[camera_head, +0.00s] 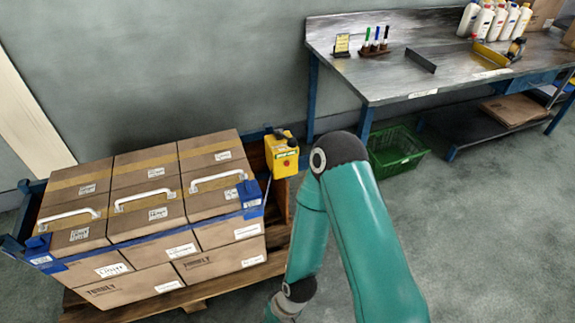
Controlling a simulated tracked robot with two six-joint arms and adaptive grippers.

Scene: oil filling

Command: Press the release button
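A dark part sits on top of the yellow box. It is too small to tell what it is. My teal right arm is bent, with its elbow just right of and below the yellow box. Its forearm runs down to the bottom edge, and its gripper is out of view. My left arm and gripper are not in view.
Cardboard boxes (150,190) with white handles and blue strapping stand on a wooden pallet (200,290). A metal workbench (400,75) holds markers and several white bottles (490,20). A green crate (397,150) is on the floor. Floor (480,230) at right is clear.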

